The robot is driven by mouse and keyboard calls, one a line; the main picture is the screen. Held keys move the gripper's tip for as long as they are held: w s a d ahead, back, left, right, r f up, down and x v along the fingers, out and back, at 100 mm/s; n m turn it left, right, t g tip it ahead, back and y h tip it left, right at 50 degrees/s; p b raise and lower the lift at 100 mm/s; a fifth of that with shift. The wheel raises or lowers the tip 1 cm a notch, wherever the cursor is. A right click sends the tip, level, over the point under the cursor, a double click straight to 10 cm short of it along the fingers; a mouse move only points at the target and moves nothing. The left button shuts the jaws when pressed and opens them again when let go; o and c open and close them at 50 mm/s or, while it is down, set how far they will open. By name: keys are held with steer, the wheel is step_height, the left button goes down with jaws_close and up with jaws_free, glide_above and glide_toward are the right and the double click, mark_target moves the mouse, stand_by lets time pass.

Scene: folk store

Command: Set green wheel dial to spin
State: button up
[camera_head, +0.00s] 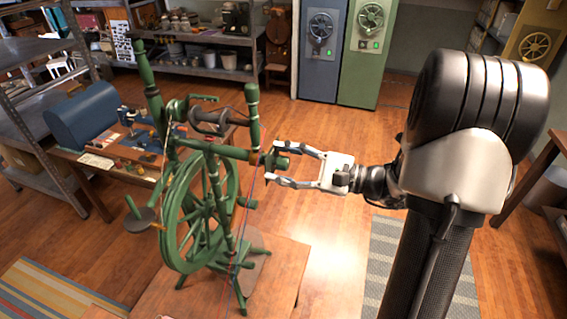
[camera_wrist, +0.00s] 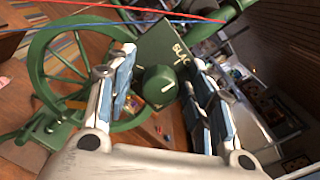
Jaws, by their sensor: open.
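The green spinning wheel (camera_head: 196,200) stands on a low wooden table. The line slants slightly up to the right in the wrist view. The dial also shows at the wheel's right side in the head view (camera_head: 279,162). My gripper (camera_head: 275,164) is open, its fingers on either side of the dial. In the wrist view, gaps show between dial and both fingers. No "spin" lettering is readable.
The wooden table (camera_head: 280,270) is under the wheel. A bench with a blue rounded case (camera_head: 85,115) stands behind left. Cabinets (camera_head: 365,50) stand at the back.

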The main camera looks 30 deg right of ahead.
steer(key=shift+c, duration=0.5)
steer(key=c, duration=1)
steer(key=shift+o, duration=0.2)
steer(key=shift+r+m+p, duration=0.1)
steer(key=shift+m+p, duration=0.2)
steer(key=shift+p, duration=0.05)
